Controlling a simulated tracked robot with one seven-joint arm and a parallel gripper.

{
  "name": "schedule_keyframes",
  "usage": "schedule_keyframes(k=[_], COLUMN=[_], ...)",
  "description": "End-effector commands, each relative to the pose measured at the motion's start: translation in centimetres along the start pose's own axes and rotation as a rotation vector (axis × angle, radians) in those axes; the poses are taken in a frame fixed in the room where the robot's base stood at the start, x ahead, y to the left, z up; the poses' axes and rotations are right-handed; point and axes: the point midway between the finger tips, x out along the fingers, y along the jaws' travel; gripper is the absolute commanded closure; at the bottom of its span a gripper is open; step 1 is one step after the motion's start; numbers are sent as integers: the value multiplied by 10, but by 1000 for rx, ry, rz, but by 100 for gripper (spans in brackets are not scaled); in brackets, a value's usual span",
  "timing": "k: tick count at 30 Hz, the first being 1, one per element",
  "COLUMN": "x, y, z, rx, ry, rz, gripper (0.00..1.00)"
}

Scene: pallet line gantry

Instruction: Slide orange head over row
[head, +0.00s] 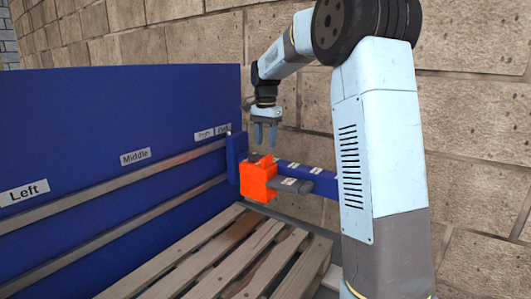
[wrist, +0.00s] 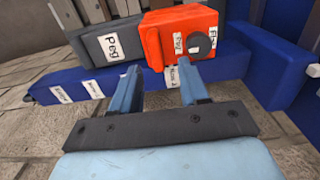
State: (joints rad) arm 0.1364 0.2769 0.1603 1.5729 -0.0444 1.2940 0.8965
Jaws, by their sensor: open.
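The orange head (head: 258,183) is a boxy block at the near end of a blue beam (head: 318,178), over the pallet's far end. In the wrist view the orange head (wrist: 165,45) has a white label and a dark round knob (wrist: 200,42) on its face. My gripper (head: 265,147) is open and points down just above the head, with the fingers apart. In the wrist view my gripper (wrist: 159,66) shows both fingers in front of the head with nothing between them. I cannot tell whether a finger touches it.
A slatted wooden pallet (head: 225,262) lies below. A grey labelled block (wrist: 103,45) sits beside the head. A stone wall (head: 470,110) stands behind.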

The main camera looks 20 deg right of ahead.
Motion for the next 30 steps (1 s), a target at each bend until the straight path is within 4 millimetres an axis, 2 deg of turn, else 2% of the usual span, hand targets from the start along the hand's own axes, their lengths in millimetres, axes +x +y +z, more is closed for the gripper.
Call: schedule_keyframes(k=[1,6,12,26,30], x=[-11,-42,-64,-71,-75], y=[0,-1,-1,0,5], z=[0,0,0,0,6], rx=[0,0,0,-1,-19], ry=[2,3,1,0,10], rz=[-2,-3,-1,0,-7], gripper=[55,55,55,55,55])
